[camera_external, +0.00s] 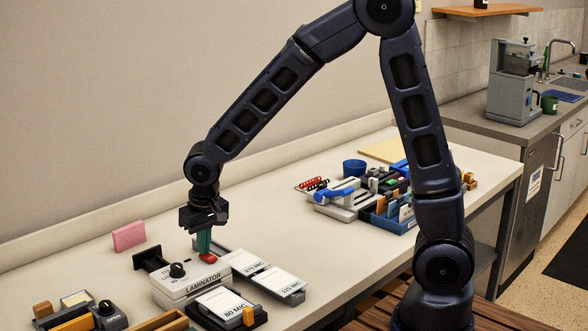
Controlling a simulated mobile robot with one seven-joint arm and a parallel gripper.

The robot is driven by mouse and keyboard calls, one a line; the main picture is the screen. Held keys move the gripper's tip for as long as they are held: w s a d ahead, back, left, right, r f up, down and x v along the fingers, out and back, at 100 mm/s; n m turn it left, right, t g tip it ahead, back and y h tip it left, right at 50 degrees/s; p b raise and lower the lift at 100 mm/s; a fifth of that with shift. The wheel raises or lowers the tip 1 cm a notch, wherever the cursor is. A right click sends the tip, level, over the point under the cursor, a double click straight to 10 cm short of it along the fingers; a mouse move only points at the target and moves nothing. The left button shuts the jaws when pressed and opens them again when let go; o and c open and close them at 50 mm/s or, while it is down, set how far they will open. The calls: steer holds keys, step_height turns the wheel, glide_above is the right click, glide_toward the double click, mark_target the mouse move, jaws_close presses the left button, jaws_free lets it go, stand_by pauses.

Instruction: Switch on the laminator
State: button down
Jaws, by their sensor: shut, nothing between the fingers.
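The laminator (188,290) is a pale box with its name on the front, standing on the desk at the lower left. A black knob (177,270) and a red switch (208,258) are on its top. My gripper (204,250) points down with its teal fingers shut and empty. The fingertips are right above or against the red switch; I cannot tell if they touch it. The fingers stand close to the switch, and its on or off position cannot be made out.
A blue organizer (380,224) and blue cup (354,167) are farther right. Bare desk (290,222) lies between.

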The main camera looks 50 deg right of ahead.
steer(key=shift+s+f, duration=0.15)
steer(key=shift+s, duration=0.7)
steer(key=shift+r, duration=0.2)
step_height(320, 180, up, 14)
steer(key=s, duration=0.2)
steer(key=shift+s, duration=0.2)
steer(key=shift+d+f, duration=0.1)
stand_by(0.3)
